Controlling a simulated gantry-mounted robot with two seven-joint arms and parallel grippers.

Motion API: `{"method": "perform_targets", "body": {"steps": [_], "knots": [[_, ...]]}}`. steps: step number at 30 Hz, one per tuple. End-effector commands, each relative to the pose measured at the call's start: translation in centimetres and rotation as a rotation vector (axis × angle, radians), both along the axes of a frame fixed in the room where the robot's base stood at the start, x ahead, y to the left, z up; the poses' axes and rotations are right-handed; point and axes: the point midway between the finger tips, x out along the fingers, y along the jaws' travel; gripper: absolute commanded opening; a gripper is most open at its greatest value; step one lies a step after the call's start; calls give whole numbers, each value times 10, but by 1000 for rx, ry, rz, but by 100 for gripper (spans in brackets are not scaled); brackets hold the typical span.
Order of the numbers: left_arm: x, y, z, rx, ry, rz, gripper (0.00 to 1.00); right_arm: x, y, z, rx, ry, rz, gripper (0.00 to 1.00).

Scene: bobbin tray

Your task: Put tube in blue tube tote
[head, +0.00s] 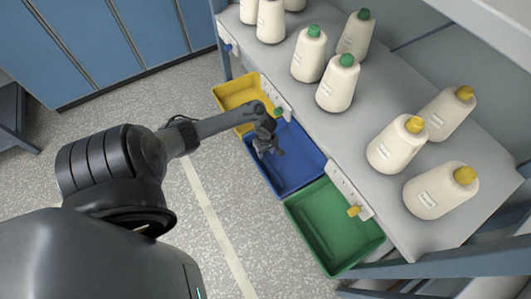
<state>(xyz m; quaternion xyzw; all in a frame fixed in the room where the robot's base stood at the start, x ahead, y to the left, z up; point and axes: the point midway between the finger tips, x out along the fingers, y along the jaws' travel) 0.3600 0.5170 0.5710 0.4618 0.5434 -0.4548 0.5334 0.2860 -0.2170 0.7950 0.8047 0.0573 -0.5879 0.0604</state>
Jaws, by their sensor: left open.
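The blue tote (300,185) is the middle one of three totes beside the table. My left gripper (268,152) is over its far left part, pointing down, open, with no tube visible between its fingers. I cannot tell how far it is above the tote floor. The blue tote's visible floor looks empty. Cream yarn bobbins stand on the table, some on green tubes (347,60) and some on yellow tubes (464,175). No loose tube shows clearly. My right gripper is not in view.
A yellow tote (222,97) is beyond the blue one and a green tote (333,262) is nearer. Small pegs, one green (278,112) and one yellow (353,211), stick out along the grey table's (300,100) edge.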

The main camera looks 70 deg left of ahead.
Motion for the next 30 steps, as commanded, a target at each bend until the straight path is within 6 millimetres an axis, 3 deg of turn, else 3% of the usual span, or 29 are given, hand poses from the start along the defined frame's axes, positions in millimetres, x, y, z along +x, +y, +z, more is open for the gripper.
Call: {"method": "perform_targets", "body": {"steps": [1, 3, 10, 30], "knots": [[0, 0, 16, 0, -1, -1, 47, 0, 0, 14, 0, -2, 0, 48], [1, -1, 27, 0, -1, 0, 47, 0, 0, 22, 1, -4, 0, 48], [0, -1, 52, 0, 0, 0, 47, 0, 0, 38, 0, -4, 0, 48], [0, -1, 58, 0, 0, 0, 47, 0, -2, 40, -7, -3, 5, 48]]}}
